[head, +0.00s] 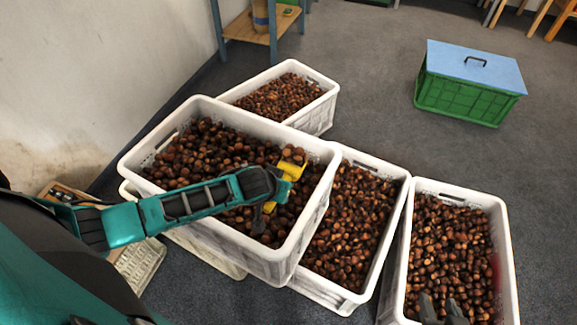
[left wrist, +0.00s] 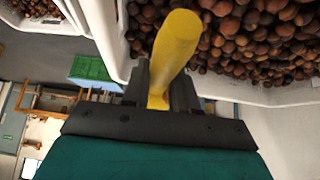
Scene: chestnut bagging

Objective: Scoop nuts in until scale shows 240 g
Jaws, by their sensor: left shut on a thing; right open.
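My left gripper (head: 275,185) is shut on the handle of a yellow scoop (head: 292,168), over the chestnuts (head: 215,150) in the raised white crate (head: 300,240). The yellow handle (left wrist: 172,45) stands between its dark fingers in the left wrist view. The scoop's far end is partly hidden, so I cannot tell whether it holds nuts. My right gripper (head: 443,308) is open and empty, at the bottom edge over the right-hand crate (head: 508,255). No scale reading is legible.
More white crates of chestnuts stand behind (head: 325,108) and beside (head: 398,195) the raised one. A green crate with a blue lid (head: 470,65) stands at right. Grey floor between is clear.

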